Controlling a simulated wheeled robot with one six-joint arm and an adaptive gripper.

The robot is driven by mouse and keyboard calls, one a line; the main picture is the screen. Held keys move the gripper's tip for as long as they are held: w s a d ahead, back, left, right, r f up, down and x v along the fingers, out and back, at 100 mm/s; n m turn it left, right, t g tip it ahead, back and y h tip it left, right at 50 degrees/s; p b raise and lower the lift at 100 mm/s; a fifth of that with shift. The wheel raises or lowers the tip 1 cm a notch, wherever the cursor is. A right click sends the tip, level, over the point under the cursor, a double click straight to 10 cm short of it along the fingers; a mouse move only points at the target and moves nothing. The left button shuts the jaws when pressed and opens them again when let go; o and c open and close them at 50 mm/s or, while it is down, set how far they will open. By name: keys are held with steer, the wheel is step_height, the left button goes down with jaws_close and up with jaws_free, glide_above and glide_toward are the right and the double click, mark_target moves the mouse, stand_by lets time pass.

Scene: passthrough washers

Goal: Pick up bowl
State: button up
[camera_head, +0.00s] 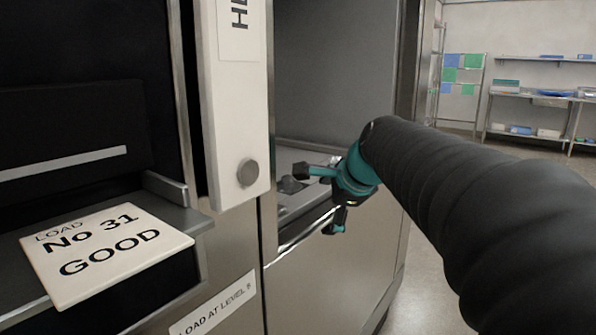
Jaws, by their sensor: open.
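My gripper (317,199) is teal and black and reaches in from the right on a black sleeved arm. Its fingers are spread apart and nothing shows between them. It is at the mouth of the right-hand washer chamber, over the front edge of the grey ledge (285,215). A small dark grey object (291,185) sits on that ledge, just left of the upper finger; I cannot tell whether it is a bowl. No other bowl is clear near the gripper.
A white post (235,110) with a round knob (248,172) stands left of the chamber. A sign plate (105,250) lies on the left ledge. Shelves with blue items (551,92) and a rack (462,75) stand far right. Grey floor (430,240) is open.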

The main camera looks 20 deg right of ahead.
steer(key=w+d+r+m, duration=0.1)
steer(key=w+d+m, duration=0.1)
steer(key=w+d+r+m+t, duration=0.1)
steer(key=w+d+m, duration=0.1)
steer(key=w, duration=0.1)
steer(key=w+d+r+m, duration=0.1)
steer(key=w+d+m, duration=0.1)
steer(key=shift+w+d+m+b, duration=0.15)
steer(key=shift+d+m+b, duration=0.05)
steer(key=shift+m+b, duration=0.1)
steer(key=w+d+r+m+t, duration=0.2)
steer(key=w+d+r+m, duration=0.1)
steer(key=w+d+m, duration=0.55)
steer(key=shift+m+h, duration=0.25)
steer(key=shift+h, duration=0.05)
steer(key=x, duration=0.4)
steer(key=d+x, duration=0.1)
steer(key=x, duration=0.3)
steer(key=b+x, duration=0.1)
steer(key=x, duration=0.3)
steer(key=shift+w+d, duration=0.15)
steer(key=shift+w, duration=0.25)
steer(key=c, duration=0.9)
